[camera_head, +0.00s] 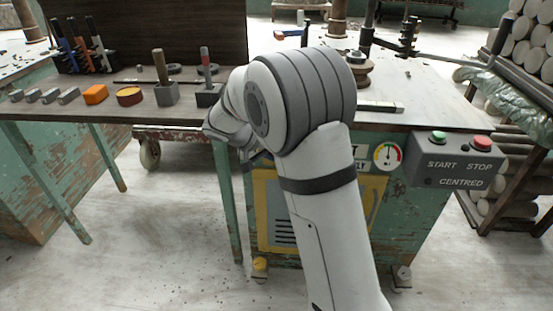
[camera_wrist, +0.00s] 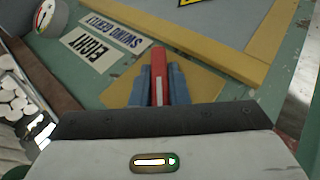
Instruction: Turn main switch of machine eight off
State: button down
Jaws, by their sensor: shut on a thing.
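In the wrist view, the main switch's red handle (camera_wrist: 158,62) stands between the blue fingers of my gripper (camera_wrist: 158,88), which is shut on it. A yellow plate (camera_wrist: 205,92) lies behind the handle on the green machine face. A white label reading EIGHT (camera_wrist: 90,50) appears upside down beside it. In the head view, machine eight (camera_head: 405,225) is the worn green cabinet behind my arm. My arm hides the switch and most of my gripper there. I cannot tell the switch's position from its markings.
A round gauge (camera_head: 387,156) sits on the cabinet, left of a grey START/STOP box (camera_head: 455,165) with a green and a red button. Tools, blocks and an orange box (camera_head: 95,94) stand on the bench top. Stacked pale rolls (camera_head: 520,45) are at the right. The floor in front is clear.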

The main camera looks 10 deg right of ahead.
jog(key=h, duration=0.2)
jog(key=n+h, duration=0.1)
jog(key=h, duration=0.1)
jog(key=shift+w+a+f+g, duration=0.1)
jog(key=shift+a+f+g, duration=0.15)
jog(key=shift+a+g, duration=0.05)
jog(key=shift+f+n+h, duration=0.15)
jog(key=shift+n+h, duration=0.75)
jog(key=shift+h, duration=1.6)
jog(key=c, duration=1.4)
grip_release()
jog(key=a+p, duration=0.2)
jog(key=a, duration=0.5)
jog(key=shift+s+a, duration=0.35)
jog(key=shift+f, duration=0.1)
